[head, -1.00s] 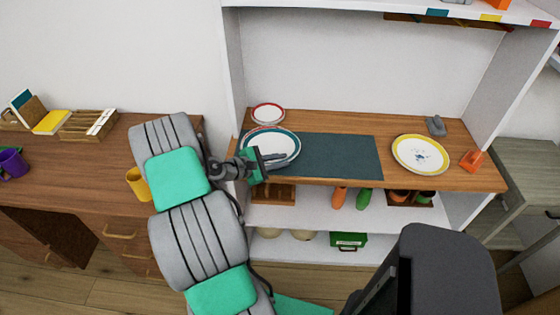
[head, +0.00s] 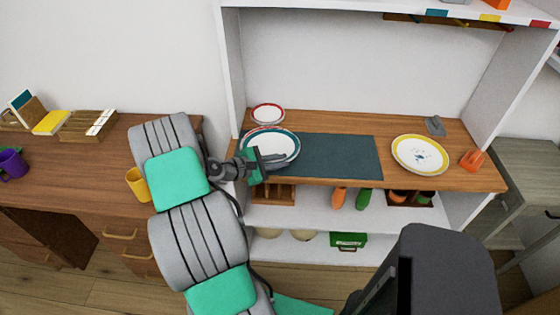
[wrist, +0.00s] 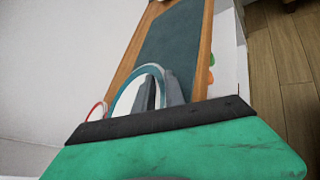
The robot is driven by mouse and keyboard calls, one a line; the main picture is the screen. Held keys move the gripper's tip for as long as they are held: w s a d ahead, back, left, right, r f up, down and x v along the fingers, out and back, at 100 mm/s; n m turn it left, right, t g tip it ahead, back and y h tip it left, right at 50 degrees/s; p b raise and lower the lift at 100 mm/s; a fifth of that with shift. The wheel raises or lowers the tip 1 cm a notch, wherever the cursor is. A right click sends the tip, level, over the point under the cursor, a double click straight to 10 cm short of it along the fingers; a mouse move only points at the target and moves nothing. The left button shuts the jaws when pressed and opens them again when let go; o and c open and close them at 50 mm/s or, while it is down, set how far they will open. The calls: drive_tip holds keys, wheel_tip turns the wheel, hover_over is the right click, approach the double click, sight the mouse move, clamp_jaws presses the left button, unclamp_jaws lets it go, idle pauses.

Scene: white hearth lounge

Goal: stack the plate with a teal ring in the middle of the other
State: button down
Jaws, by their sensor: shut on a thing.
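The plate with a teal ring (head: 278,136) is white and sits at the left end of the shelf top, over the left part of a dark mat. My gripper (head: 264,163) is shut on its near rim. In the wrist view, my two fingers (wrist: 160,92) are on either side of the teal rim (wrist: 126,95). Whether the plate touches the surface is hard to tell. The other large plate (head: 420,154), white with a yellow ring and small dark marks in the middle, lies on the wood at the right, apart and empty.
A small red-rimmed plate (head: 267,113) is just behind the teal one. The dark teal mat (head: 335,157) is bare between the large plates. A grey object (head: 435,125) and an orange object (head: 473,160) flank the yellow plate. A yellow mug (head: 138,184) stands at left.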

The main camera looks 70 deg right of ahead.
drive_tip(key=shift+f, duration=0.1)
idle(0.3)
drive_tip(key=shift+w+d, duration=0.55)
drive_tip(key=shift+d, duration=0.15)
drive_tip(key=c, duration=1.3)
unclamp_jaws()
drive_tip(key=shift+w, duration=0.1)
drive_tip(key=b+v, duration=0.1)
drive_tip(key=v, duration=0.6)
drive_tip(key=shift+w+a, duration=0.2)
drive_tip(key=shift+a, duration=0.1)
